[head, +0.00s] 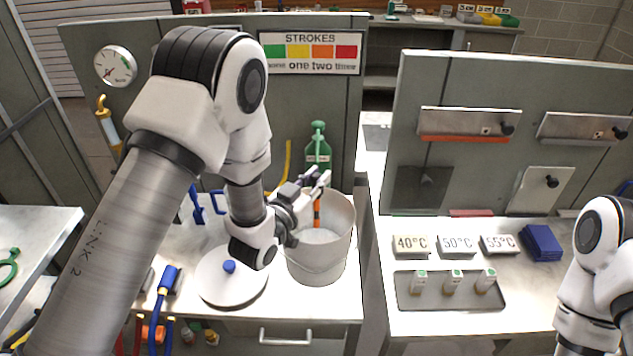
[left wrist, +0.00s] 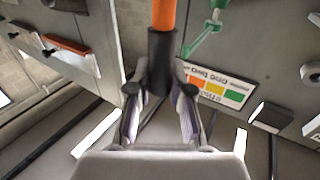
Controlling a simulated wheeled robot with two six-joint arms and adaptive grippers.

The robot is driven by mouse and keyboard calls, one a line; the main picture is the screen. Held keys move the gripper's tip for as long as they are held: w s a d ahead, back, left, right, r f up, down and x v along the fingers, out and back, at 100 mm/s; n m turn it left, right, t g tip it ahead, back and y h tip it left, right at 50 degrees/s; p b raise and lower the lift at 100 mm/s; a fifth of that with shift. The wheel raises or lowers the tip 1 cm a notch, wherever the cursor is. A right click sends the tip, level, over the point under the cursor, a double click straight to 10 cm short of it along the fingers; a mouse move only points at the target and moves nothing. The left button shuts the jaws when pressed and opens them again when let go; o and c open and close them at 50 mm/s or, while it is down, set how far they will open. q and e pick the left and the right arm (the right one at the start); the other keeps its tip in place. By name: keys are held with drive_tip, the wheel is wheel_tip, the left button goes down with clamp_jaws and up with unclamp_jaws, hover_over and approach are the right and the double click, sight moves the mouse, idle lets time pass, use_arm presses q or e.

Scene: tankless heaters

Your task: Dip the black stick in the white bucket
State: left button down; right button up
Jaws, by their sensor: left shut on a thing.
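The white bucket (head: 318,264) stands upright on the left bench, and white contents show inside it. My left gripper (head: 314,184) is over the bucket's mouth, shut on the black stick. In the left wrist view the black part of the stick (left wrist: 162,62) is between my fingers (left wrist: 160,98), with an orange length (left wrist: 163,14) beyond it. In the head view the orange length points down inside the bucket's rim; whether its tip touches the contents I cannot tell. My right gripper is out of view.
A round white lid with a blue knob (head: 231,286) lies left of the bucket. A green bottle (head: 318,150) stands behind it. A strokes sign (head: 310,52) hangs on the back panel. Temperature blocks (head: 457,245) and a tray (head: 452,304) with small bottles are on the right bench.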

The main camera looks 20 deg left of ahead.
use_arm(q)
wheel_tip(320, 180, up, 10)
drive_tip(key=p, duration=0.6)
drive_tip(key=shift+f, duration=0.2)
